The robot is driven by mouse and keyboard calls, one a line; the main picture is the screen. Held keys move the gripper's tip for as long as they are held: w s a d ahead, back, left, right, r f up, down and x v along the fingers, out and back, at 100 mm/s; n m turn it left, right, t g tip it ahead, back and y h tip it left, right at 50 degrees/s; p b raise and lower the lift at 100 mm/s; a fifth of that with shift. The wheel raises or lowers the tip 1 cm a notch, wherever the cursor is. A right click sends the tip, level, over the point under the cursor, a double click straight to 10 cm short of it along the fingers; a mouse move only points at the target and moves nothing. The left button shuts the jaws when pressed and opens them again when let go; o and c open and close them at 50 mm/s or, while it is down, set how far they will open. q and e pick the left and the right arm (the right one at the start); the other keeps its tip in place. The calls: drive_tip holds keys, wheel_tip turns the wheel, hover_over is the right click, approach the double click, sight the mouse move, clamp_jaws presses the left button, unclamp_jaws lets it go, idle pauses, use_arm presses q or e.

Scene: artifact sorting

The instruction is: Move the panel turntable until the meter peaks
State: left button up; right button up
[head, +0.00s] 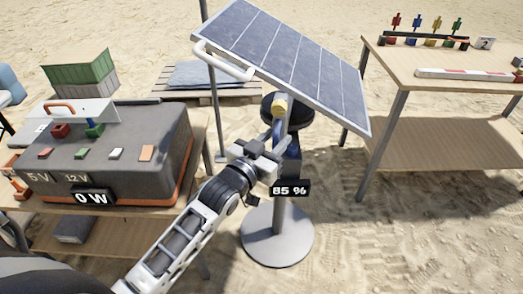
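The tilted solar panel (290,55) stands on a post with a round grey base (277,238). A white handle (222,62) runs along its left edge. The grey and orange power box (120,150) at left carries a display reading 0 W (92,198). My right gripper is not in view.
The box stands on a wooden table (140,240) at left, with 5 V and 12 V markings. A green crate (80,75) is behind it. A pallet (210,85) lies behind the panel. Another wooden table (440,70) with small coloured figures stands at right.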

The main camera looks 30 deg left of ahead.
use_arm(q)
drive_tip(key=s+a, duration=0.2)
drive_tip(key=s, duration=1.3)
drive_tip(key=shift+s+b, duration=0.25)
drive_tip(key=shift+b, duration=0.1)
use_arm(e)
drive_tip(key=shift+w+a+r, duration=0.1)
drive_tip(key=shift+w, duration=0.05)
use_arm(q)
drive_tip(key=s+d+f+g, duration=0.3)
drive_tip(key=d+f, duration=0.1)
drive_tip(key=f, duration=0.3)
drive_tip(key=s+d+f+g+h, duration=0.1)
drive_tip(key=s+d+f+g, duration=0.2)
drive_tip(key=f, duration=0.5)
drive_tip(key=shift+d+f+m+g, duration=0.2)
drive_tip(key=shift+d+m+g, duration=0.2)
drive_tip(key=shift+d+g, duration=0.3)
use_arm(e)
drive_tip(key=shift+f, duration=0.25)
use_arm(q)
drive_tip(key=shift+w, duration=0.1)
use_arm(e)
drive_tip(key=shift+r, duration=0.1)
